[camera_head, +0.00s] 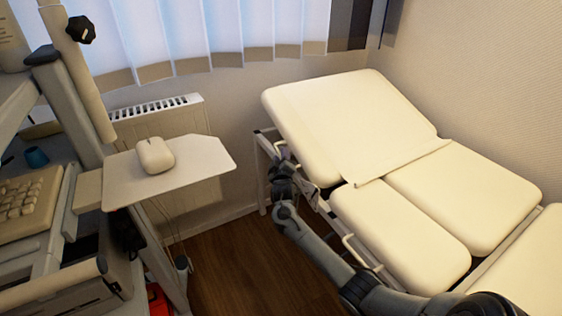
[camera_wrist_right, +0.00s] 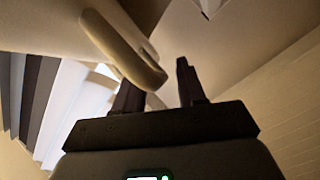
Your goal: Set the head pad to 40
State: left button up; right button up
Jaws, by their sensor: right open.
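The head pad (camera_head: 345,115) is a cream cushion at the far end of the treatment couch, tilted up above the flat pads (camera_head: 465,195). My right arm reaches along the couch's left side. My right gripper (camera_head: 280,165) is beside the head pad's lower left edge, near the couch frame. In the right wrist view the gripper (camera_wrist_right: 160,90) is open. A curved beige handle (camera_wrist_right: 125,50) overlaps the left finger, with its rounded end at the gap between the fingers. I cannot tell whether it touches them. No angle reading shows. My left gripper is out of view.
A light side shelf (camera_head: 200,180) with a mouse (camera_head: 155,155) stands left, beside a keyboard (camera_head: 30,205) on a cart. A radiator (camera_head: 165,115) is behind it. Bare wooden floor (camera_head: 250,265) lies between cart and couch. Another beige handle (camera_head: 360,250) sticks out from the couch side.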

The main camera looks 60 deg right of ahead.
jog(key=shift+w+d, duration=0.25)
jog(key=shift+d, duration=0.1)
grip_shut()
